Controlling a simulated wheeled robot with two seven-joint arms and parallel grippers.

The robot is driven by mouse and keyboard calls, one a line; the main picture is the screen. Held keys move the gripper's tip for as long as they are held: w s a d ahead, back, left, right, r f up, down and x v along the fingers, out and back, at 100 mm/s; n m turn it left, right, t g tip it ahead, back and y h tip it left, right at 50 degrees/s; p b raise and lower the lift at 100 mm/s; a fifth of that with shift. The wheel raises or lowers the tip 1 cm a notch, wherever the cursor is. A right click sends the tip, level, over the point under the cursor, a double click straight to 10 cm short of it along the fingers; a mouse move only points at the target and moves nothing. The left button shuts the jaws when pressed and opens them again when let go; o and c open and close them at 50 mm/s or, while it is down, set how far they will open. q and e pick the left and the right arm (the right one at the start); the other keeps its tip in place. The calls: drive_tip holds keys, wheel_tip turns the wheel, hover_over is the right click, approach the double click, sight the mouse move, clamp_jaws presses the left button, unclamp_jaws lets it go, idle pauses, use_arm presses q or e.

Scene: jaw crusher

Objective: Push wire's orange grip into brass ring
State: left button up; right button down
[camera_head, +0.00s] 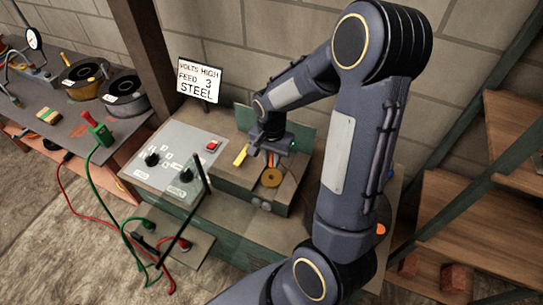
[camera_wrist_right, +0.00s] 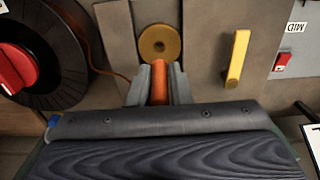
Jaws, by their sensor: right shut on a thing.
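The brass ring (camera_head: 271,178) is a round disc with a small central hole on the front of the raised box. It also shows at the top middle of the right wrist view (camera_wrist_right: 146,42). My right gripper (camera_head: 262,150) is at that box, just behind the ring in the head view. In the right wrist view its fingers (camera_wrist_right: 160,88) are shut on the orange grip (camera_wrist_right: 160,82). The grip's far end is close to the ring's lower edge; I cannot tell whether they touch. A thin orange wire (camera_wrist_right: 91,50) runs to the left. My left gripper is not in view.
A yellow handle (camera_wrist_right: 237,58) and red switch (camera_wrist_right: 281,60) lie right of the ring in the wrist view. A dark reel with a red knob (camera_wrist_right: 14,68) is at left. A control panel (camera_head: 150,176) and sign (camera_head: 199,80) stand beside the box.

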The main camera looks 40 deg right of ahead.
sight(272, 164)
drive_tip(key=shift+f+b, duration=1.9)
drive_tip(key=shift+f, duration=0.85)
drive_tip(key=shift+b, duration=0.3)
drive_tip(key=shift+f+b, duration=0.55)
drive_tip(key=shift+f, duration=0.05)
drive_tip(key=c, duration=1.3)
unclamp_jaws()
drive_tip(key=shift+o, duration=0.2)
drive_tip(key=shift+r, duration=0.1)
wheel_tip(272, 164, up, 7)
drive_tip(key=shift+f, duration=0.1)
drive_tip(key=shift+r, duration=0.45)
